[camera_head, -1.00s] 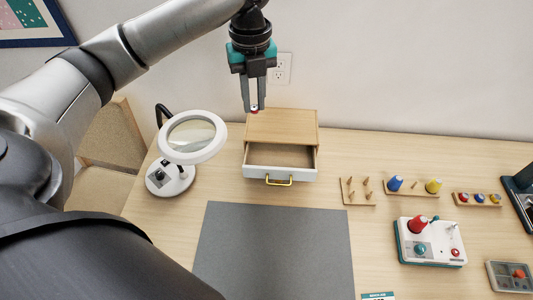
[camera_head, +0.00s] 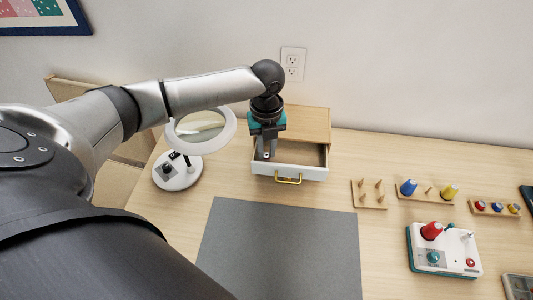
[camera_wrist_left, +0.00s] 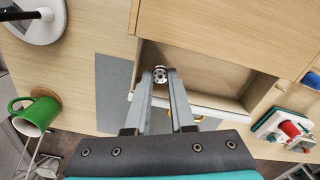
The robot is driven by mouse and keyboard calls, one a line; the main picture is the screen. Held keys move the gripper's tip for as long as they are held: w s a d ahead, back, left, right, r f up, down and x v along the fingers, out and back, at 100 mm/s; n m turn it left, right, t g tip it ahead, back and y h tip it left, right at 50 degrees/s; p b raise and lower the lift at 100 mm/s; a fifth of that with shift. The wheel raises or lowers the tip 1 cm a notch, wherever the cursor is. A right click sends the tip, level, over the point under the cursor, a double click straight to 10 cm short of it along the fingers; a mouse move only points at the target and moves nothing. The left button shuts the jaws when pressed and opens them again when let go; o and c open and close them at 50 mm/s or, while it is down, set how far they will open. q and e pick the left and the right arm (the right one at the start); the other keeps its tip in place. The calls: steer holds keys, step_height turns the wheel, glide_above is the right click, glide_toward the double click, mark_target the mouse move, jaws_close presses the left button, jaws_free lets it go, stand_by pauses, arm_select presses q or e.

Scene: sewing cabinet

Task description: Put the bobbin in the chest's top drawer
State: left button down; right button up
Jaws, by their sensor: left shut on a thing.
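The chest (camera_head: 308,121) is a small wooden box with a white-fronted top drawer (camera_head: 308,172) pulled open and a yellow handle. My left gripper (camera_head: 267,156) points down over the left part of the open drawer. It is shut on the bobbin, a small grey disc with holes (camera_wrist_left: 160,75) between the fingertips in the left wrist view. In the head view only a small bit of the bobbin (camera_head: 266,155) shows. The drawer's inside (camera_wrist_left: 205,72) looks empty where it shows. I cannot tell how far the bobbin is above the drawer floor. My right gripper is out of view.
A magnifier lamp (camera_head: 178,171) stands close left of the chest, its ring near my left arm. A grey mat (camera_head: 280,245) lies in front. Peg boards (camera_head: 369,195) and a white device (camera_head: 444,251) are to the right. A green mug (camera_wrist_left: 37,114) shows in the left wrist view.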

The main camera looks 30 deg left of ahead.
arm_select(q)
steer(key=shift+f, duration=0.9)
steer(key=c, duration=1.1)
jaws_free()
steer(key=shift+o, duration=0.2)
step_height(320, 180, up, 12)
steer(key=p, duration=0.1)
steer(key=shift+r+p, duration=0.15)
steer(key=shift+p, duration=0.25)
